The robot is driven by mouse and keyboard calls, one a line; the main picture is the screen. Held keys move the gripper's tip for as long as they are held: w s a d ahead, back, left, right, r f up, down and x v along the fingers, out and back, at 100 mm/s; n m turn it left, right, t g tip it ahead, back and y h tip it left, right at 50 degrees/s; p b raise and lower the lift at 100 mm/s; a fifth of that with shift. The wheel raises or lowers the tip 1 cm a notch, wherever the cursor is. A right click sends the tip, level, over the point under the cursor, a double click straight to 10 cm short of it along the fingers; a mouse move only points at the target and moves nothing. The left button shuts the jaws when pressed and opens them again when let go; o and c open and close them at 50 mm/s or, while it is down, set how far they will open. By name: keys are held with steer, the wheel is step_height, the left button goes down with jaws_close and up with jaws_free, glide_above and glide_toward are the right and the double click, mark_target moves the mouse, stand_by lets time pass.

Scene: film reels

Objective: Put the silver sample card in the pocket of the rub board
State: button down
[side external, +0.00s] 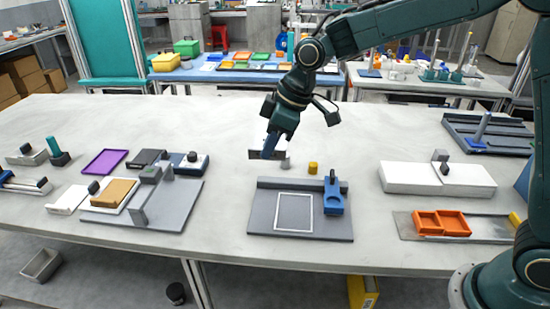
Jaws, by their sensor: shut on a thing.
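My gripper (269,148) is above the table behind the rub board, tilted down and to the left. The rub board (262,222) is a dark grey plate lying in front of and below my gripper. A pale rectangular frame on it outlines the pocket (294,212), which looks empty. A blue upright fixture (333,195) stands on the board's right side.
A small yellow cylinder (313,168) and a small grey cylinder (286,164) stand behind the board. A grey board with an upright block (180,205) lies to the left. A white slab (437,180) and an orange tray (441,223) are to the right.

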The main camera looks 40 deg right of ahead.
glide_above(296, 228)
steer(key=shift+f, duration=0.1)
step_height(296, 228, down, 16)
stand_by(0.8)
steer(key=shift+f, duration=1.9)
steer(key=shift+f, duration=0.15)
steer(key=c, duration=1.5)
jaws_free()
